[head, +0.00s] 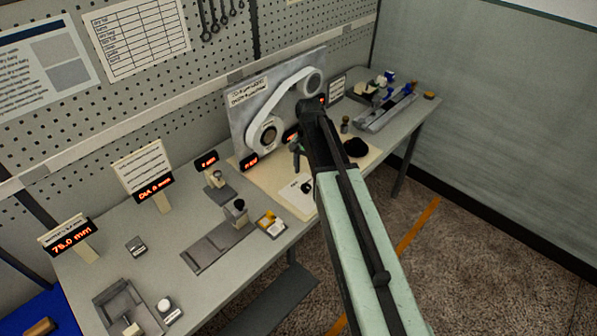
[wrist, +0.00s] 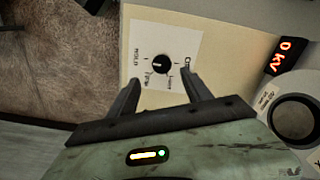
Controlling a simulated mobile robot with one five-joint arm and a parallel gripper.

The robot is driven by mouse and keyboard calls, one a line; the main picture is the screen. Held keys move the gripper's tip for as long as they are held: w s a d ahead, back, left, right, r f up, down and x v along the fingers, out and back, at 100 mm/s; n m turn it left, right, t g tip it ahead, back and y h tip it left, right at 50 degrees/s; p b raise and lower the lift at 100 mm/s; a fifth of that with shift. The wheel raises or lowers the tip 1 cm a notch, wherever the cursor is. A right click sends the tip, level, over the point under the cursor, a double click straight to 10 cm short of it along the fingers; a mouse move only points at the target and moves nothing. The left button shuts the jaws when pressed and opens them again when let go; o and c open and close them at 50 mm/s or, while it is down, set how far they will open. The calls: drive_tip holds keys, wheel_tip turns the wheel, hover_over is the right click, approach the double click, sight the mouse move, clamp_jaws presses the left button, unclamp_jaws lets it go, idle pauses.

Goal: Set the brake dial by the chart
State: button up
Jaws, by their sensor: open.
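The brake dial appears to be the small black round knob (wrist: 160,63) on a white plate (wrist: 185,45) in the wrist view. Short labels ring it, turned and too small to read surely. In the head view the white plate (head: 297,203) lies on the bench's cream panel below my arm. My gripper (wrist: 160,84) is open and empty, its fingers pointing toward the knob, one to each side in the picture and apart from it. In the head view my arm mostly hides the gripper. A printed table sheet (head: 137,36) on the pegboard may be the chart; its text is unreadable.
A belt-and-pulley panel (head: 255,85) stands behind my gripper. A red display (wrist: 288,55) and a grey ring (wrist: 297,118) lie at the right of the wrist view. The bench holds a "75.0 mm" display (head: 72,238), a tray (head: 125,305) and a vise-like fixture (head: 385,108).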

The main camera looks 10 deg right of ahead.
sight(306, 187)
drive_tip(key=shift+w, duration=0.1)
drive_tip(key=f+b, duration=0.8)
drive_tip(key=shift+a, duration=0.2)
drive_tip(key=shift+r, duration=0.15)
clamp_jaws()
drive_tip(key=shift+a, duration=0.2)
drive_tip(key=shift+d, duration=0.15)
